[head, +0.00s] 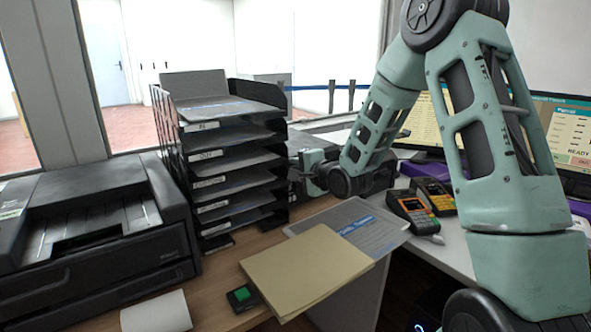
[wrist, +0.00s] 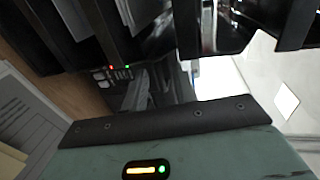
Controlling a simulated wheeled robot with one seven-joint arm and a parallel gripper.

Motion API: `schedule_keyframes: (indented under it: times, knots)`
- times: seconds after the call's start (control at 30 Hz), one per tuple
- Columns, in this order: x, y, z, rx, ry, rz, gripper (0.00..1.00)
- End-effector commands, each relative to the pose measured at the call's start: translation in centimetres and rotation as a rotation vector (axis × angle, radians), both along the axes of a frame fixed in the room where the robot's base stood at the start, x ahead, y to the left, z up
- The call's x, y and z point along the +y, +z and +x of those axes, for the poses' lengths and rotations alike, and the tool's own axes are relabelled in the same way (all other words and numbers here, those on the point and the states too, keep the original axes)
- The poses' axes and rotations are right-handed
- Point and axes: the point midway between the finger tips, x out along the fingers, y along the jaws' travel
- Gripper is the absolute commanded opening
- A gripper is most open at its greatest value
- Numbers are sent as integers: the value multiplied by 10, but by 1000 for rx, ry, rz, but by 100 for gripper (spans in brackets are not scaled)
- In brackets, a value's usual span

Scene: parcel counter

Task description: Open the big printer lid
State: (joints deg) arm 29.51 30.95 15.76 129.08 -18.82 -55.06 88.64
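The big dark printer (head: 150,258) stands at the left of the counter in the head view. Its broad top (head: 62,192) looks down and shut, with a recessed grey section at the front. My gripper (head: 296,174) is well to the right of the printer, on the far side of the tray rack, apart from the lid. Its fingers are small and partly lost against the dark rack, so their opening is unclear. In the wrist view, my green gripper housing fills the bottom. The lid cannot be made out there.
A black tray rack (head: 212,186) stands between the printer and my gripper. A beige folder (head: 305,268), a green button (head: 241,295) and a paper roll (head: 157,313) lie in front. Card terminals (head: 412,212) and a monitor (head: 560,125) are at the right.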

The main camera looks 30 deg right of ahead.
Motion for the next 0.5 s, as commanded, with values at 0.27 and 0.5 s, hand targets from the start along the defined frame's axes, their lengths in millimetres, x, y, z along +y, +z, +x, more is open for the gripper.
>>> schedule_keyframes:
  times: [0.27,0.5]
  knots:
    - [0,0,0,0,0,0,0]
    - [0,3,0,4,0,0,0]
